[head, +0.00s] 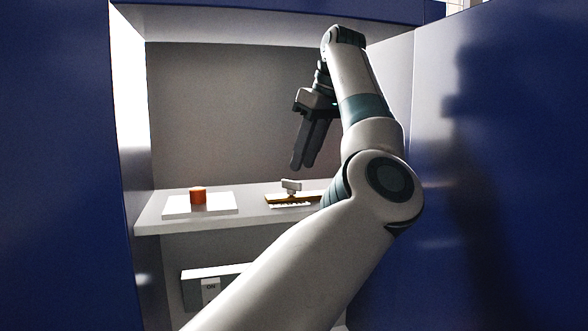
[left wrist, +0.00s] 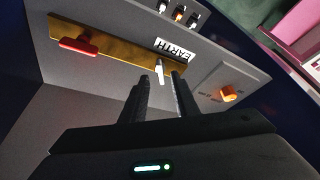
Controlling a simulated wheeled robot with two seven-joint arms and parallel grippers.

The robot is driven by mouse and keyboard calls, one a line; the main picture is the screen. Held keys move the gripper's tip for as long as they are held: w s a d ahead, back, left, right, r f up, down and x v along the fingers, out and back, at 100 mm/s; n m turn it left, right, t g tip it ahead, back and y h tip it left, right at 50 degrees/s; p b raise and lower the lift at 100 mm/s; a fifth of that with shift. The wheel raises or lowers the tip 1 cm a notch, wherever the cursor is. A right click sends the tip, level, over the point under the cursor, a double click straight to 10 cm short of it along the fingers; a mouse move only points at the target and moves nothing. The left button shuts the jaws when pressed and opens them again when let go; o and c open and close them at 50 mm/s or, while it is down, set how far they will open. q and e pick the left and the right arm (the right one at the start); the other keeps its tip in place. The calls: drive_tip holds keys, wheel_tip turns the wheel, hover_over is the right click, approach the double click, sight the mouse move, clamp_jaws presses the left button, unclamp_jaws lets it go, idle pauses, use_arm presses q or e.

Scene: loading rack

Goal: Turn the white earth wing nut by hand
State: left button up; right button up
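The white earth wing nut (head: 291,185) stands on a brass bar (head: 290,198) on the shelf in the head view. In the left wrist view the white wing nut (left wrist: 160,72) sits on the brass bar (left wrist: 125,52) beside an "EARTH" label (left wrist: 175,50). My left gripper (head: 302,165) points down above the wing nut, apart from it. Its fingers (left wrist: 161,80) are open with a narrow gap, and the nut shows just past the gap in the wrist view. Nothing is held. My right gripper is not in view.
A red wing-shaped handle (left wrist: 80,45) is on the bar's other end, hidden by my arm in the head view. An orange knob (head: 198,196) sits on a white plate (head: 180,208) to the left. Blue walls (head: 510,180) flank the recess.

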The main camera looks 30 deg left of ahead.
sight(292, 187)
use_arm(q)
drive_tip(key=shift+a+f, duration=1.25)
drive_tip(key=shift+w+a+f+p, duration=0.1)
drive_tip(key=shift+w+f+p, duration=0.1)
drive_tip(key=shift+f, duration=0.25)
drive_tip(key=shift+w+a+f+p, duration=0.1)
drive_tip(key=shift+f+p, duration=0.1)
drive_tip(key=shift+f, duration=0.2)
drive_tip(key=shift+s+a+f, duration=0.15)
drive_tip(key=shift+c, duration=0.3)
